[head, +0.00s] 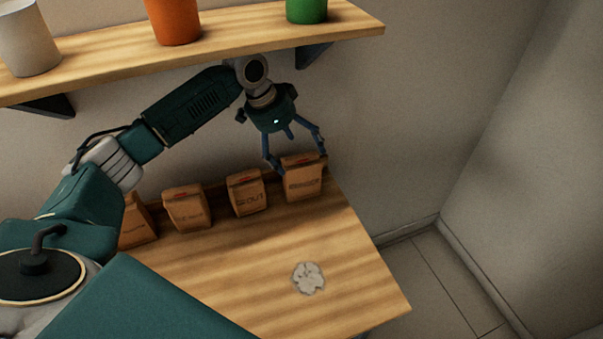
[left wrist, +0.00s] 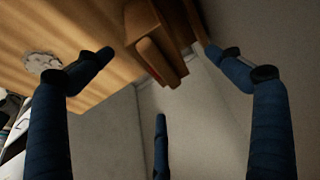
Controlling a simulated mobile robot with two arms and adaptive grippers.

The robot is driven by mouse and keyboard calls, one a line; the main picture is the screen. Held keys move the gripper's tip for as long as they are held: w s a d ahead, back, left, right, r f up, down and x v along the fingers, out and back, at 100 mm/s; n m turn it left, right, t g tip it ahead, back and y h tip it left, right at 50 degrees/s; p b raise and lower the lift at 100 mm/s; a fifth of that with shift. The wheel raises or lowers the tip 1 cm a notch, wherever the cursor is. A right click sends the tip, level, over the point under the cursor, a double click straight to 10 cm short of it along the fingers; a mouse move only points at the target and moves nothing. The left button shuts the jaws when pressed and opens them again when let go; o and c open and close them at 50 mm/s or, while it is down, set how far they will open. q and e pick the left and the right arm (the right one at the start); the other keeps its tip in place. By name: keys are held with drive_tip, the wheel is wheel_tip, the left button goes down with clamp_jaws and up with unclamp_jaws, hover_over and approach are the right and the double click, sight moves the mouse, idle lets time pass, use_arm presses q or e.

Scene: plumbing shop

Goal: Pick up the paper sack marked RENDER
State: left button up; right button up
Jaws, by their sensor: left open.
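Several brown paper sacks stand in a row at the back of the wooden table, against the wall. The rightmost sack (head: 303,184) has a blurred label that looks like RENDER, though I cannot read it surely. My left gripper (head: 298,161) is open right over this sack, with one finger beside its left top edge and another near its right top corner. In the left wrist view a brown sack (left wrist: 158,62) shows between the spread blue fingers. I cannot tell whether the fingers touch it. My right gripper is not in view.
The sack to its left (head: 247,193) seems to read GROUT, with another sack (head: 187,208) further left. A crumpled white lump (head: 308,278) lies on the table (head: 345,250). A shelf (head: 215,40) with an orange pot (head: 174,20) and a green pot (head: 306,10) hangs above.

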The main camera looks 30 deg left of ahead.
sight(302, 160)
use_arm(q)
drive_tip(key=x, duration=0.1)
drive_tip(key=p+x, duration=0.1)
drive_tip(key=x, duration=0.2)
drive_tip(key=shift+s+d+f, duration=0.15)
drive_tip(key=shift+s+f, duration=0.15)
drive_tip(key=shift+s, duration=0.05)
drive_tip(key=shift+w+f, duration=0.1)
drive_tip(key=shift+f, duration=0.15)
drive_tip(key=shift+d, duration=0.1)
drive_tip(key=shift+c, duration=0.8)
drive_tip(key=c, duration=1.7)
drive_tip(key=shift+w+r, duration=0.15)
drive_tip(key=shift+r, duration=0.05)
drive_tip(key=shift+c, duration=1.1)
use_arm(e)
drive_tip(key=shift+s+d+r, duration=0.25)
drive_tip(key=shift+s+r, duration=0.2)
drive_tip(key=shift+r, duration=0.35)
